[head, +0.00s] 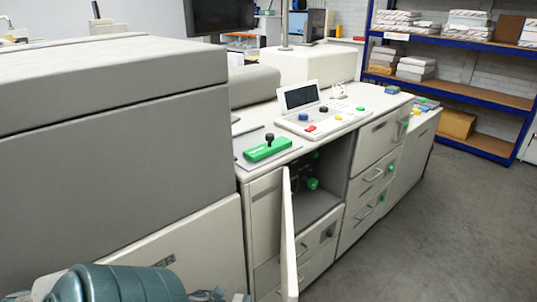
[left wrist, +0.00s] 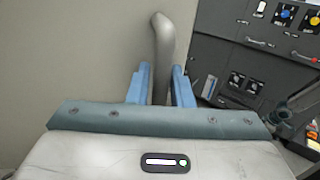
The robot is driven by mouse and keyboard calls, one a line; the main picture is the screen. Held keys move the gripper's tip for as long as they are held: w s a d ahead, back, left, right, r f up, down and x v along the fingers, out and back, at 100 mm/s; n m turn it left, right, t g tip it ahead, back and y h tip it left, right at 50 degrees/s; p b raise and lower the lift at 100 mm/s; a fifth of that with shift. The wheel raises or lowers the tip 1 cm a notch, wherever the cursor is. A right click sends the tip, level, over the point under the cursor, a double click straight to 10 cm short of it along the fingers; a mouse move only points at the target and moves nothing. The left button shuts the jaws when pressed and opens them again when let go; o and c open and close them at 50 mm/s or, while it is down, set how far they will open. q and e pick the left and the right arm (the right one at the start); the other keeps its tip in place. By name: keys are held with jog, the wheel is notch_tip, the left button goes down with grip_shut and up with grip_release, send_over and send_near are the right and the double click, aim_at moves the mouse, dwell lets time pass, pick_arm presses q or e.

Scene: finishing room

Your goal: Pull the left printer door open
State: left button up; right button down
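The left printer door (head: 289,245) stands swung out from the printer front and shows nearly edge-on in the head view. Behind it an open bay (head: 325,180) shows dark parts and green knobs. In the left wrist view the pale door face (left wrist: 70,60) fills the left side. A curved bar handle (left wrist: 161,40) runs down between the blue fingers of my left gripper (left wrist: 160,88). The fingers are close against both sides of the handle. In the head view my left arm is at the bottom left, and its fingertips are hidden. My right gripper is in neither view.
A large grey printer unit (head: 110,100) stands at the left. Drawers (head: 372,175) with handles and green knobs are right of the bay. A control panel (head: 322,118) sits on top. Blue shelving (head: 455,93) stands at the back right. The grey floor (head: 440,220) at right is clear.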

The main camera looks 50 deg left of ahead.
pick_arm(q)
jog(key=shift+s+a+r, duration=0.1)
jog(key=shift+s+a, duration=0.05)
jog(key=p+v, duration=0.5)
jog(key=v, duration=0.5)
jog(key=shift+a, duration=0.15)
jog(key=shift+s, duration=0.1)
